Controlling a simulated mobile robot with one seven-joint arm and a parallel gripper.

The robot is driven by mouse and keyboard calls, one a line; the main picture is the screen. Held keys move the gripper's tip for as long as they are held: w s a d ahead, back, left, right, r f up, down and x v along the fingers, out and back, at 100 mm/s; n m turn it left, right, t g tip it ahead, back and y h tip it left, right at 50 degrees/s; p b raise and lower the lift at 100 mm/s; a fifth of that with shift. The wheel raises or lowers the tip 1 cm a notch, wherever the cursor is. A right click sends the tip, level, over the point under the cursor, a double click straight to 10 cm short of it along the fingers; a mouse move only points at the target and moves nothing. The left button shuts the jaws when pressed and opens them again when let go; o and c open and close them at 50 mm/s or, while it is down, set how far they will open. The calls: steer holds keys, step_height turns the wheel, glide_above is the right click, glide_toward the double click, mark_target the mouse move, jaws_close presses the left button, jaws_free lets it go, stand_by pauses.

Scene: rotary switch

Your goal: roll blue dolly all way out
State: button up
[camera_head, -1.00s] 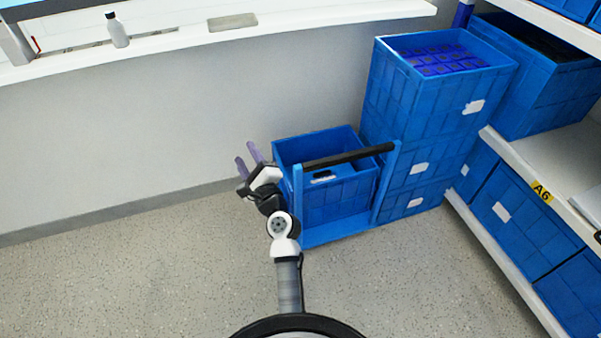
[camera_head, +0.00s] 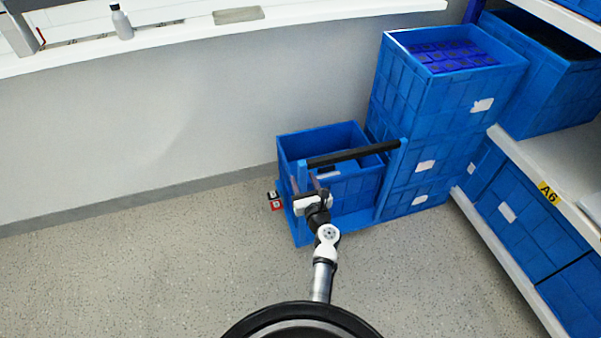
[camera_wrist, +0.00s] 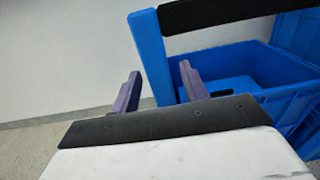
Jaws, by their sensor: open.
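The blue dolly (camera_head: 345,227) stands on the floor by the wall, with a blue crate (camera_head: 345,190) on it. Its upright handle frame has a black crossbar (camera_head: 352,154), which also shows in the wrist view (camera_wrist: 230,10). My gripper (camera_head: 310,183) is at the left post of the handle, below the bar. In the wrist view my open gripper (camera_wrist: 160,88) has one purple finger left of the blue post (camera_wrist: 150,55) and one right of it. I cannot tell whether either finger touches the post. Part of the dolly's base is hidden behind my arm.
Stacked blue crates (camera_head: 420,110) stand right of the dolly. A shelf (camera_head: 560,170) with blue bins is at the far right. A small red and black item (camera_head: 275,201) lies left of the dolly. The floor (camera_head: 130,270) in front and left is clear.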

steer(key=shift+x, duration=1.8)
jaws_close()
